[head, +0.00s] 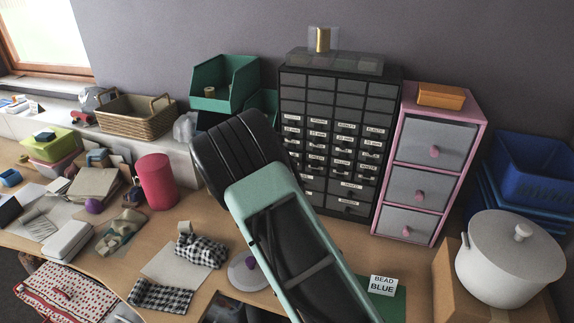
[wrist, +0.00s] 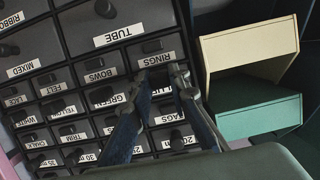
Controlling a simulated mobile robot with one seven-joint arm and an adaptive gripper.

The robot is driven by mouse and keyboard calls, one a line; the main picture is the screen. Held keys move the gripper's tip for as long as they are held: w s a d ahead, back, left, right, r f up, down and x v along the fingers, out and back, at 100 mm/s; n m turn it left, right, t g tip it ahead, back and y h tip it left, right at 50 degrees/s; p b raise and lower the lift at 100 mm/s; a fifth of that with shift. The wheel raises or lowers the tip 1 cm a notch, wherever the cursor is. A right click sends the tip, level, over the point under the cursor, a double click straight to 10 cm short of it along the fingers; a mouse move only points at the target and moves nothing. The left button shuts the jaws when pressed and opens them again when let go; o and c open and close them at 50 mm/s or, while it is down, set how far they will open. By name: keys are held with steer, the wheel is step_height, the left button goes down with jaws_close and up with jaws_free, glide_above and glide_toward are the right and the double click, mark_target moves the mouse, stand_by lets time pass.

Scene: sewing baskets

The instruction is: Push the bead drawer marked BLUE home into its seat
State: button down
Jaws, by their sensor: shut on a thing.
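The black drawer cabinet (head: 390,101) stands against the back wall, with rows of small labelled drawers. In the wrist view its drawers (wrist: 119,17) fill the left and middle, and I can read TUBE, RINGS, BOWS and GREEN. My gripper (wrist: 161,78) is at the cabinet front, below the RINGS label. Its fingers are shut on a dark drawer handle (wrist: 158,74). The label between the fingers is partly covered, so I cannot confirm it reads BLUE, nor how far that drawer stands out. A white card (head: 382,286) reading BEAD BLUE stands on the table. My arm hides the gripper in the head view.
A pink-framed chest (head: 412,165) stands right of the cabinet, and green bins (head: 213,88) stand left. A white pot (head: 500,262) sits on a box at front right. Fabric and small items crowd the left table.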

steer(key=shift+w+d+f, duration=0.15)
steer(key=shift+f, duration=0.15)
stand_by(0.4)
steer(key=c, duration=1.7)
jaws_free()
steer(key=shift+w, duration=0.2)
steer(key=shift+c, duration=0.2)
steer(key=shift+r, duration=0.15)
steer(key=v, duration=1.2)
